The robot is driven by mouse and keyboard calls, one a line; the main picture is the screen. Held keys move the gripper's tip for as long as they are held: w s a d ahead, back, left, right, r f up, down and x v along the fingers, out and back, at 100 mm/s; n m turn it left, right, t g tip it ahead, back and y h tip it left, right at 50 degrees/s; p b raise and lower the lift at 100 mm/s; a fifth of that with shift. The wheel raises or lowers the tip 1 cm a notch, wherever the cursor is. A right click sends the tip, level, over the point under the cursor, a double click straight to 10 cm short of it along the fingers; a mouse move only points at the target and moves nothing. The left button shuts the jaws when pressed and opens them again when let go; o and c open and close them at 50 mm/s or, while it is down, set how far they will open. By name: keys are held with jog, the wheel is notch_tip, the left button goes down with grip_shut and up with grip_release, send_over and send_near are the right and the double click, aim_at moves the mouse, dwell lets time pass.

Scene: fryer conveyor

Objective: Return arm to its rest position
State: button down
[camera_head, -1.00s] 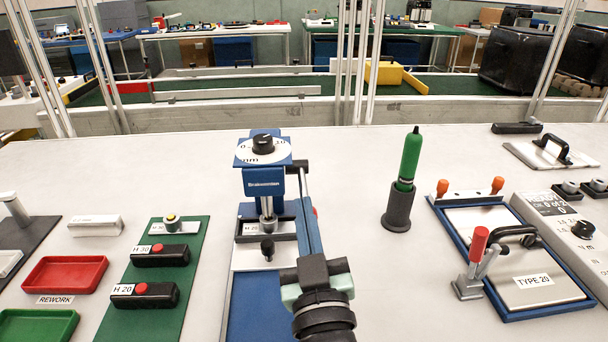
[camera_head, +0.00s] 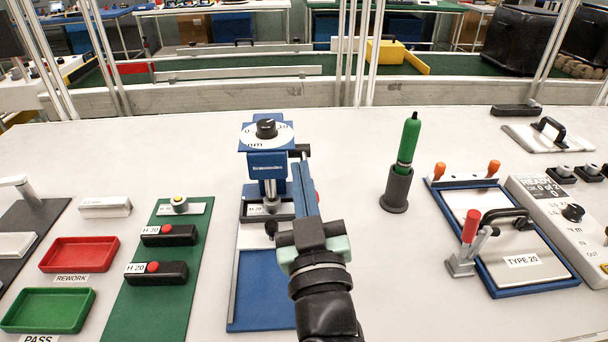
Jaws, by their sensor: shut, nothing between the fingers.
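My gripper (camera_head: 303,178) is at the centre, above the bench and just right of the blue press (camera_head: 266,165). My dark wrist comes up from the bottom edge, with a grey and mint body. The narrow blue parts ahead of that body lie close together, and I see nothing held. They overlap the press's right side in the picture. I cannot tell whether they touch it. The press's side lever is partly hidden behind them.
A green-handled tool (camera_head: 408,145) stands in a dark holder to the right. A blue-framed TYPE 20 fixture (camera_head: 487,282) is further right. A green board (camera_head: 152,310) with black blocks, a red tray (camera_head: 79,255) and a green tray (camera_head: 47,311) lie left. White bench between holder and press is clear.

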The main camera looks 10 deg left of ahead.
jog(key=b+v, duration=0.2)
jog(key=v, duration=0.7)
